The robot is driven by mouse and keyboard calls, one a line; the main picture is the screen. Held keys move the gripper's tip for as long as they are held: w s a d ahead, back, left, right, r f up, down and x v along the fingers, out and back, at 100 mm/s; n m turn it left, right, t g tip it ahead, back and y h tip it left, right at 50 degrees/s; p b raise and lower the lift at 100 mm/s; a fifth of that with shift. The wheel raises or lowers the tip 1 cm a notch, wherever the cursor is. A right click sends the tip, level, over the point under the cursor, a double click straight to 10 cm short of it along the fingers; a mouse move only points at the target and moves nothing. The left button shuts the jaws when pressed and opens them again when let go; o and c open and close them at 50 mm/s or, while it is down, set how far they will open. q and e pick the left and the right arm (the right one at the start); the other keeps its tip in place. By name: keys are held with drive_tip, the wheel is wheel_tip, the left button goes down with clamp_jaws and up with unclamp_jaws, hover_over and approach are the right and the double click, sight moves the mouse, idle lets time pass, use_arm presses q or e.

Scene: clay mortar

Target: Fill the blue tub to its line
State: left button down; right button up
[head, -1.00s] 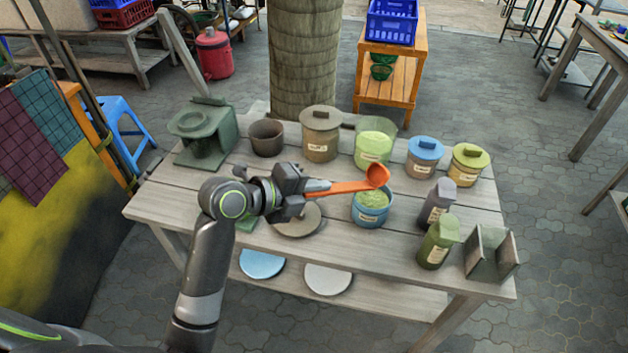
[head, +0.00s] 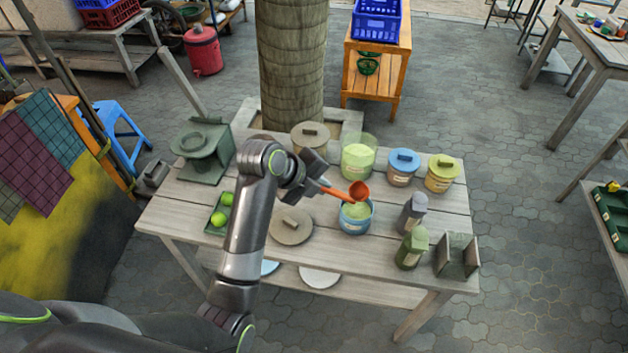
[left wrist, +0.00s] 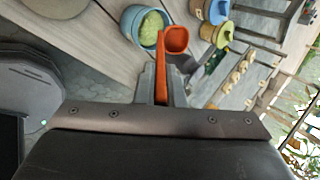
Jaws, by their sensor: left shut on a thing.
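The blue tub (head: 354,226) stands on the wooden table with pale green powder in it. It also shows in the left wrist view (left wrist: 132,22). I cannot make out its fill line. My left gripper (head: 316,185) is shut on the handle of an orange scoop (head: 358,190). In the left wrist view the fingers (left wrist: 161,88) clasp the handle, and the scoop bowl (left wrist: 176,40) looks empty. In the head view the bowl is above the tub's back rim, tilted. A clear jar (head: 357,162) of green powder stands behind the tub. My right gripper is not in view.
A blue-lidded canister (head: 403,170) and a yellow-lidded one (head: 442,174) stand right of the jar. A grey bottle (head: 411,213) and a green bottle (head: 411,249) stand right of the tub. A round lid (head: 291,226) lies to its left.

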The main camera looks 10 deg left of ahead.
use_arm(q)
drive_tip(key=w+d+r+g+y+p, duration=0.1)
drive_tip(key=r+p, duration=0.1)
drive_tip(key=w+d+r+g+y+p, duration=0.1)
drive_tip(key=w+d+p, duration=0.1)
drive_tip(key=p, duration=0.1)
drive_tip(key=shift+r+p, duration=0.35)
drive_tip(key=shift+r, duration=0.05)
drive_tip(key=shift+w+d+r+g+y+p, duration=0.35)
drive_tip(key=shift+w+d+g+y+p, duration=0.2)
drive_tip(key=shift+g+y+p, duration=0.1)
drive_tip(key=shift+w+d+r+g+y+p, duration=0.35)
drive_tip(key=shift+w+d+g+y+p, duration=0.15)
drive_tip(key=shift+d+g+y+p, duration=0.1)
drive_tip(key=shift+a, duration=0.1)
